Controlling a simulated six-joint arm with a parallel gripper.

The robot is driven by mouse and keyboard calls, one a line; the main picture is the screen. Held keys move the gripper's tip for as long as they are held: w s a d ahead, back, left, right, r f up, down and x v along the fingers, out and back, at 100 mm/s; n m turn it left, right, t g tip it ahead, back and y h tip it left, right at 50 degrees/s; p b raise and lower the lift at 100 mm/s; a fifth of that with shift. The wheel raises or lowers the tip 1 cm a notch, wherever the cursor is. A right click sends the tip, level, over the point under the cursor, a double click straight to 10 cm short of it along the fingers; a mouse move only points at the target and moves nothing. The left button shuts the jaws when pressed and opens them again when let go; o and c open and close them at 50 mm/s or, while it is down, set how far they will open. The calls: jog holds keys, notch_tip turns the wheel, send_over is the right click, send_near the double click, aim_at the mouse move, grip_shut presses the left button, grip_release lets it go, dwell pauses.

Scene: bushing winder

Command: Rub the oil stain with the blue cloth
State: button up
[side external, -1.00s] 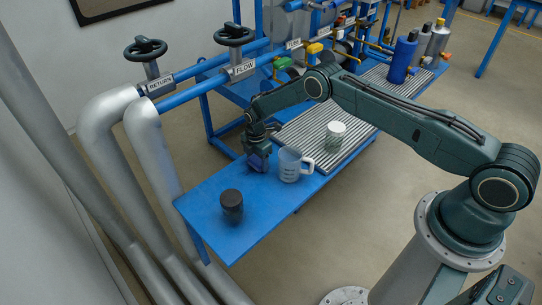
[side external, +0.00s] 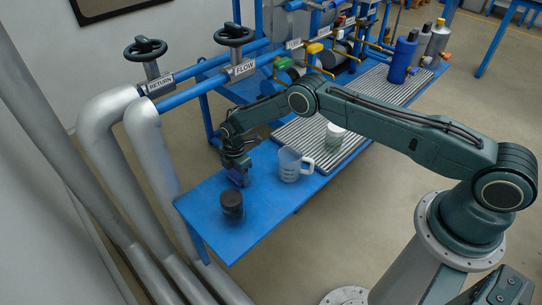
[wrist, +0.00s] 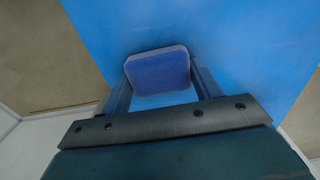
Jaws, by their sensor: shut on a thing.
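My gripper (side external: 236,170) is shut on the blue cloth, a folded dark-blue pad with rounded corners. In the side view the cloth (side external: 238,178) is low at the blue table top, left of the measuring jug. In the wrist view the cloth (wrist: 158,70) sits between the two fingers (wrist: 163,82). I cannot tell whether it touches the surface. I cannot make out the oil stain in either view; the arm and cloth may hide it.
A clear measuring jug (side external: 291,165) stands right of my gripper. A dark lidded jar (side external: 232,205) stands close in front. A white-lidded jar (side external: 333,138) stands on the ribbed tray (side external: 360,108). Pipes (side external: 150,150) run along the left. The blue table (side external: 250,232) is bare at its front end.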

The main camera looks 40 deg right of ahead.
jog(key=shift+a+r, duration=0.2)
jog(key=shift+r, duration=3.9)
